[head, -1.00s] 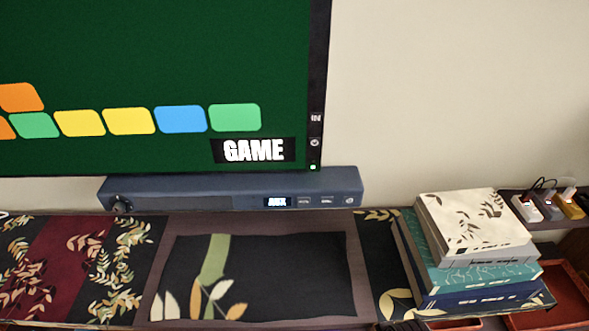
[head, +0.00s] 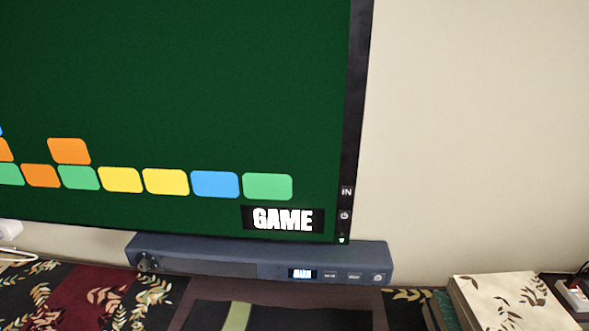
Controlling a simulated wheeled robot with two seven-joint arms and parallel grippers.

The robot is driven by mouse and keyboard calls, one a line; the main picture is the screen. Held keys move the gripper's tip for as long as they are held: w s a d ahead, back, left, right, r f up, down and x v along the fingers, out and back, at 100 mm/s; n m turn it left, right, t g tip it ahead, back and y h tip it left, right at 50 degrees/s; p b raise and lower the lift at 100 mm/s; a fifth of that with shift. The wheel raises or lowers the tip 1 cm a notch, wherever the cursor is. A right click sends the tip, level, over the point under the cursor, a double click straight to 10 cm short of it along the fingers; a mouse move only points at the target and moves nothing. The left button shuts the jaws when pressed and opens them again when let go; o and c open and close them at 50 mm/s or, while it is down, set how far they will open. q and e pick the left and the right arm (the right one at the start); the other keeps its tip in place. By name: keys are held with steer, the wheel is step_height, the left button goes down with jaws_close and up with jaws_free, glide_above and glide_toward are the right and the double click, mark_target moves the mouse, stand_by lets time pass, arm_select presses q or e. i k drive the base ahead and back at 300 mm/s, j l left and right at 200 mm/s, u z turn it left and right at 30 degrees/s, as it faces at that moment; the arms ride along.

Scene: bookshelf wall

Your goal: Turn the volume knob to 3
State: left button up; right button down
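The volume knob (head: 147,262) is a dark round knob at the left end of the blue-grey soundbar (head: 215,257). The soundbar lies on the shelf below the TV. A small lit display (head: 302,274) with blurred white text sits right of its middle, with several small buttons to the right of it. The knob's setting is too small to read. Neither of my grippers is in the head view.
The TV (head: 190,100) shows a green screen with coloured tiles and the word GAME. A stack of books (head: 500,302) stands at the lower right, beside a power strip (head: 574,296). A white object (head: 10,230) is at the left edge. Patterned cloth covers the shelf front.

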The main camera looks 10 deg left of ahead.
mark_target(144, 266)
steer(key=u, duration=1.2)
steer(key=i+j+z, duration=0.15)
steer(key=j+z, duration=0.3)
steer(key=i+j+z, duration=0.1)
steer(key=j+z, duration=0.25)
steer(key=z, duration=0.15)
